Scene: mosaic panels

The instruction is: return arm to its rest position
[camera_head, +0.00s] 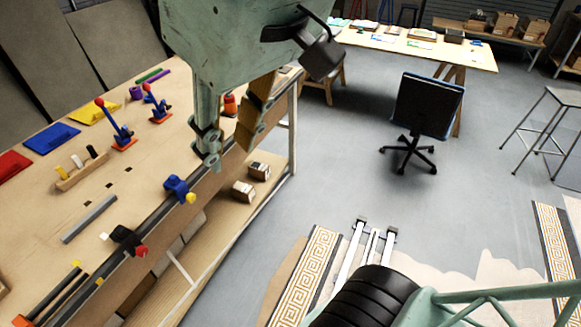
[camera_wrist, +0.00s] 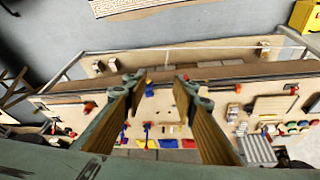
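My gripper (camera_head: 228,150) hangs from my green arm at the top of the head view, in front of the workbench (camera_head: 140,205) in the picture. Its two fingers point down and stand apart. In the wrist view my gripper (camera_wrist: 160,84) shows two fingers with tan inner pads and a wide gap between them. Nothing is held in the gap. The workbench lies beyond the fingertips there, and the fingers touch nothing that I can see. Part of the bench's far end is hidden behind my gripper in the head view.
A blue-backed office chair (camera_head: 428,105), a long table (camera_head: 420,45) and a stool (camera_head: 550,130) stand beyond. Open grey floor (camera_head: 340,165) lies between.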

